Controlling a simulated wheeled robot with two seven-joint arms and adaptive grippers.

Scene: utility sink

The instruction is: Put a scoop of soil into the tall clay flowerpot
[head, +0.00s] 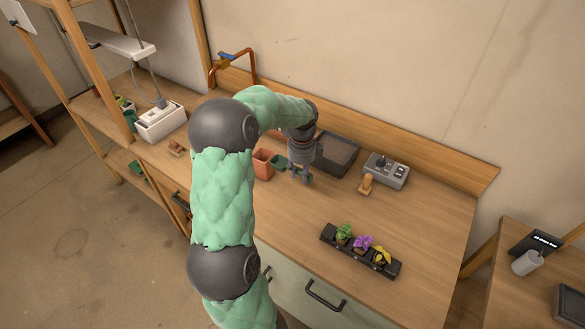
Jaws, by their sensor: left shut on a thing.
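A clay-coloured flowerpot (263,166) stands on the wooden worktop, just right of my arm. A dark tray of soil (336,153) lies right of my left gripper, near the back board. My left gripper (300,176) points down between the pot and the tray, low over the worktop. It is shut on a small dark green thing (279,162) that looks like a scoop and reaches toward the pot's right side. Its contents are too small to tell. Another bit of clay colour shows behind my arm, mostly hidden. My right gripper is not in view.
A grey box with knobs (396,171) and a small wooden object (366,185) stand right of the tray. A black rack of small flowers (360,250) lies near the front edge.

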